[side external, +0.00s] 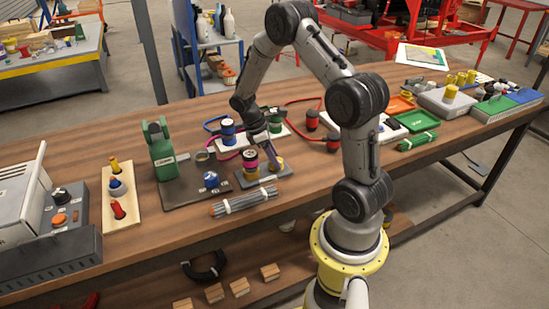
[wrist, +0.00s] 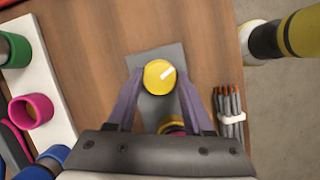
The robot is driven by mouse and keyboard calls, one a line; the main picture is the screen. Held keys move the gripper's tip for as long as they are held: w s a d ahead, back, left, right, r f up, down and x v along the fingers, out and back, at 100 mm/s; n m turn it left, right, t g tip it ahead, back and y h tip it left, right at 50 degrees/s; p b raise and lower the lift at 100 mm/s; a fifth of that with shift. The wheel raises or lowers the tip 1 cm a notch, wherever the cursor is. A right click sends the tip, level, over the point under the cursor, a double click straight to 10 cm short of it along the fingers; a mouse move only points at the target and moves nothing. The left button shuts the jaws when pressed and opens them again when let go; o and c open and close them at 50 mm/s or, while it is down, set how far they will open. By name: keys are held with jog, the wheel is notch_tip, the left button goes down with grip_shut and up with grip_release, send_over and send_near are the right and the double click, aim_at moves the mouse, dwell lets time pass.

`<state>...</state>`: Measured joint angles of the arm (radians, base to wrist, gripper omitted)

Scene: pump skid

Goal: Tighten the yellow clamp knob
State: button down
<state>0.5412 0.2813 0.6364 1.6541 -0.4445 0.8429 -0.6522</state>
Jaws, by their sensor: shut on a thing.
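The yellow clamp knob (wrist: 158,77) is round, with a white mark on its top slanting to the upper right in the wrist view. It sits on a grey plate (wrist: 172,55) on the wooden bench. My gripper (wrist: 160,82) has its two purple-grey fingers on either side of the knob, shut on it. In the side view my gripper (side external: 277,156) reaches down over the front-middle of the bench, and the yellow knob (side external: 279,164) shows small and partly hidden at its fingertips.
A dark, yellow and pink banded piece (side external: 250,160) stands on the same plate, close left of my gripper. A bundle of grey rods (side external: 244,200) lies in front. A white board (wrist: 42,75) with coloured rings and hoses is nearby. A green-handled device (side external: 160,150) stands further left.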

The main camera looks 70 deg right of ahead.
jog(key=m+y, duration=0.1)
jog(key=m, duration=0.2)
jog(key=shift+d+m, duration=0.15)
jog(key=shift+m, duration=0.25)
jog(key=m+y, duration=0.1)
jog(key=m, duration=0.2)
jog(key=shift+d+m+y, duration=0.1)
jog(key=shift+m+y, duration=0.2)
jog(key=shift+y, duration=0.1)
jog(key=m+y, duration=0.1)
jog(key=m, duration=0.2)
jog(key=m+t+y, duration=0.1)
jog(key=m, duration=0.2)
jog(key=shift+d+m, duration=0.15)
jog(key=shift+m, duration=0.15)
jog(key=shift+c, duration=1.5)
grip_release()
jog(key=shift+s, duration=0.1)
jog(key=v, duration=1.3)
jog(key=shift+d+r, duration=0.3)
jog(key=shift+r, duration=0.05)
